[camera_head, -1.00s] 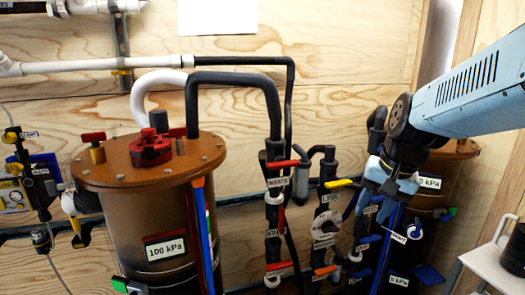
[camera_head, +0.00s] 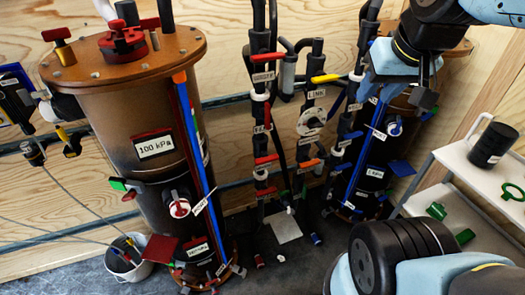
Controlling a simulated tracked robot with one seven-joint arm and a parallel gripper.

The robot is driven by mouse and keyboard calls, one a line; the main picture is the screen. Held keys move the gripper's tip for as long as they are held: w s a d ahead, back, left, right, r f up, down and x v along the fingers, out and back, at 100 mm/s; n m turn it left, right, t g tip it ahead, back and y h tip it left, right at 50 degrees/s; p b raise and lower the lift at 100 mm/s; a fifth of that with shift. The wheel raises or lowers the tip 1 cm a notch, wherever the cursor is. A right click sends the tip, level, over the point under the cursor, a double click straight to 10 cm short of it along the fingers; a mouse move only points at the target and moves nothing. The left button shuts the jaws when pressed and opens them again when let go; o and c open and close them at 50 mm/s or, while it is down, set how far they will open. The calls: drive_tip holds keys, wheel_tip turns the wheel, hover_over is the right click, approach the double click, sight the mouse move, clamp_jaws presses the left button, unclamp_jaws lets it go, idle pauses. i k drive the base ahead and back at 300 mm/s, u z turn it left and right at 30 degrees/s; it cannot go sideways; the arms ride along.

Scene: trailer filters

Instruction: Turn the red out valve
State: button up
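Several red valve handles show; I cannot tell for sure which one is the out valve. One red handle (camera_head: 267,57) is near the top of the dark pipe stack in the middle, and another red handle (camera_head: 266,160) is lower on that stack. A red handle (camera_head: 57,33) stands on the left tank's lid. The small labels are mostly unreadable. My gripper (camera_head: 397,90) hangs at the upper right, in front of the right tank (camera_head: 395,150). Its two fingers are apart with nothing seen between them. It appears clear of the red handles.
The brown left tank (camera_head: 150,115) bears a 100 kPa label. A white bucket (camera_head: 128,262) stands on the floor at left. A white shelf (camera_head: 475,168) with a black mug (camera_head: 493,144) and green parts is at right. My arm's dark joint and pale link fill the lower right.

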sight(265, 191)
drive_tip(key=u, duration=0.7)
drive_tip(key=k, duration=0.75)
drive_tip(key=z, duration=0.65)
